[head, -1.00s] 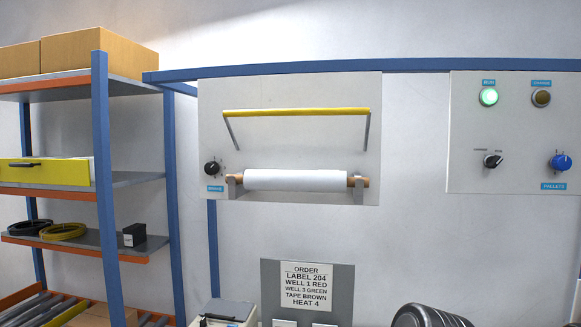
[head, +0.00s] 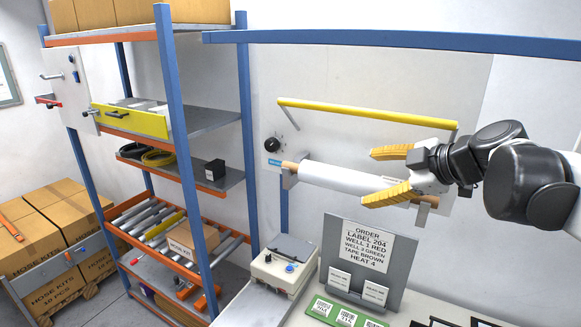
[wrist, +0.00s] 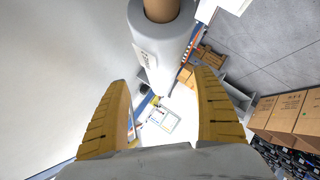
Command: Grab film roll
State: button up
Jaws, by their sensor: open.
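The film roll (head: 340,179) is a white cylinder on a wooden core, lying across two brackets on the grey wall panel in the head view. In the wrist view the roll (wrist: 165,45) shows end-on at the top, with its brown core end. My gripper (head: 378,175) has yellow ribbed fingers and is open at the right part of the roll. In the wrist view my gripper (wrist: 163,95) has its fingers wide apart, with the roll beyond the tips and nothing held. I cannot tell whether a finger touches the roll.
A yellow bar (head: 365,114) runs above the roll. A black knob (head: 272,144) sits left of it. Below stand an order sign (head: 362,243) and a small sealer box (head: 286,267). A shelf rack (head: 175,80) is at the left.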

aim_at(355, 182)
jog(key=shift+w+a+f, duration=0.15)
jog(key=shift+f, duration=0.2)
jog(key=p+x, duration=0.2)
jog(key=x, duration=0.3)
jog(key=shift+w, duration=0.15)
jog(key=shift+w+a+f, duration=0.2)
jog(key=shift+w+f, duration=0.15)
jog(key=shift+w, duration=0.05)
jog(key=shift+s, duration=0.1)
jog(key=c, duration=1.6)
